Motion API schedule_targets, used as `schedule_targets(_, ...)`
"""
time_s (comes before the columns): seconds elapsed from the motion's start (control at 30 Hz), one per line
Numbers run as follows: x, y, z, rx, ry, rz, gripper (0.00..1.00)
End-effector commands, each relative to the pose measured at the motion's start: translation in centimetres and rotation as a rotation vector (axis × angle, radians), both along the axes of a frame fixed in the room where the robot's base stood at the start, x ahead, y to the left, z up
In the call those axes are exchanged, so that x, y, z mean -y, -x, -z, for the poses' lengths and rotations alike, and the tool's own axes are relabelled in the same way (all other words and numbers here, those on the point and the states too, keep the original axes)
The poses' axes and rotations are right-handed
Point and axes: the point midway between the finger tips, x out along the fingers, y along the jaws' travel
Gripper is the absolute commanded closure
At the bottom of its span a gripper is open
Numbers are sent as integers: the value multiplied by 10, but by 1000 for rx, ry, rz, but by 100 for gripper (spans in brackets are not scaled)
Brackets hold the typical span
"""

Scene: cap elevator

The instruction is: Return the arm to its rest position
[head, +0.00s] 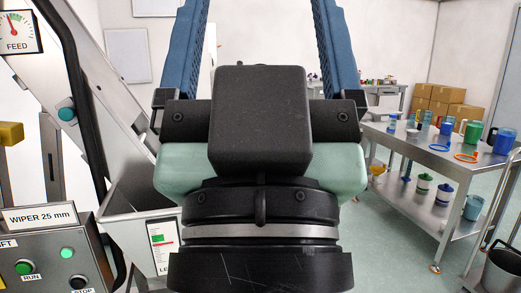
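My gripper (258,30) fills the middle of the head view, seen from behind, with its black wrist nearest the camera. Its two blue fingers stand wide apart and run up to the top edge, where their ends are cut off. Only a pale wall and a far bench show between them, so it looks open and empty. My gripper hides much of the centre of the room.
At left stand a grey metal machine (150,190) and a control box (45,255) with lit green buttons. At right, a steel two-shelf table (410,148) carries mugs and rings. Cardboard boxes (440,103) are stacked behind it. A bucket (503,270) is at lower right.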

Motion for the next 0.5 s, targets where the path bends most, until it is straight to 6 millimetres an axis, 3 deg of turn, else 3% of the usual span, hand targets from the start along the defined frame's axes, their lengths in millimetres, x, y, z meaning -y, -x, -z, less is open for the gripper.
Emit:
schedule_targets(0.03, 0, 0, -33, 0, 0, 0, 14)
schedule_targets(0.5, -1, 0, -172, 0, 1, -1, 14)
